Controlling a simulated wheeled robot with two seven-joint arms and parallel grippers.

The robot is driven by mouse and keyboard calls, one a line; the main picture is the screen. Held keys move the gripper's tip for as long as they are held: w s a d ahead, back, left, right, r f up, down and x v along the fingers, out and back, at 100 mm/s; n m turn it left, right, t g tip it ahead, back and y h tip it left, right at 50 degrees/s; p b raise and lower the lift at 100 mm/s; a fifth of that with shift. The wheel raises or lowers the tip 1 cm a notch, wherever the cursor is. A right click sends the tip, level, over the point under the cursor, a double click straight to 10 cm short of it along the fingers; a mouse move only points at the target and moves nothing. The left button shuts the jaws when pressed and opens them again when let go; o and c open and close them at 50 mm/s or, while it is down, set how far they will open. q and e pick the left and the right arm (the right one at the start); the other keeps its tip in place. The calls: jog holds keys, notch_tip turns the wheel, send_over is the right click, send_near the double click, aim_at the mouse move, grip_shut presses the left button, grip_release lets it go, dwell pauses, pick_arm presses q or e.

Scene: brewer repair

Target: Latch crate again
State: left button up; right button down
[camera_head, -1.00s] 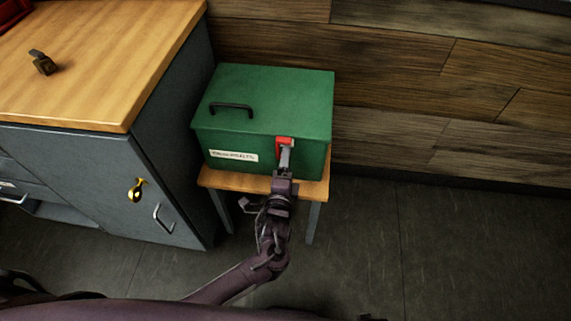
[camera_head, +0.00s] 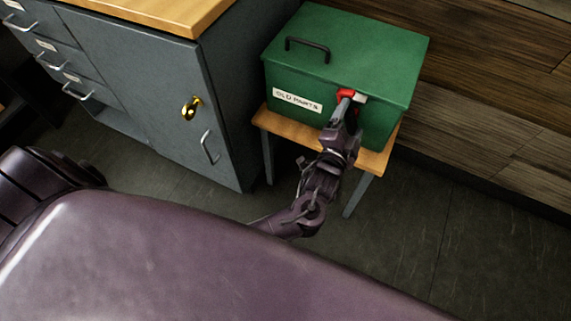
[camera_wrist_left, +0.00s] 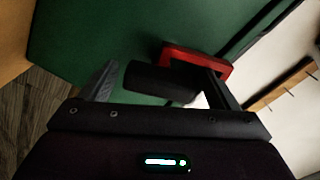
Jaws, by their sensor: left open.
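The green crate (camera_head: 345,55) has its lid down, a black handle on top and a label that reads OLD PARTS. A red latch (camera_head: 346,93) is on its front face, right of the label, partly covered by my gripper. My left gripper (camera_head: 345,103) is at the latch. In the left wrist view the open left gripper (camera_wrist_left: 163,76) has its fingers apart, with a dark rounded piece (camera_wrist_left: 155,79) between them. The red latch frame (camera_wrist_left: 200,62) shows just beyond, near the right finger. I cannot tell whether the latch is fastened. My right gripper is not in view.
The crate stands on a small wooden stand (camera_head: 268,120). A grey cabinet (camera_head: 150,80) with a wooden top, a gold knob (camera_head: 191,107) and a handle is close on the left. A wooden wall (camera_head: 490,100) is behind. The floor (camera_head: 420,245) at right is clear.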

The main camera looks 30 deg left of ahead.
pick_arm(q)
jog(key=s+p, duration=0.2)
jog(key=s, duration=0.6)
jog(key=s+a+f+n+g+p, duration=0.1)
jog(key=s+a+f+g+p, duration=0.2)
jog(key=f, duration=0.4)
jog(key=s+a+f+n+g+p, duration=0.1)
jog(key=s+a+f+g+p, duration=0.1)
jog(key=f, duration=0.6)
jog(key=s+a+f+n+g+p, duration=0.1)
jog(key=s+a+f+g+p, duration=0.2)
jog(key=f, duration=0.4)
jog(key=shift+s+a+f+n+g+p, duration=0.35)
jog(key=shift+s+a, duration=0.15)
jog(key=shift+s, duration=0.6)
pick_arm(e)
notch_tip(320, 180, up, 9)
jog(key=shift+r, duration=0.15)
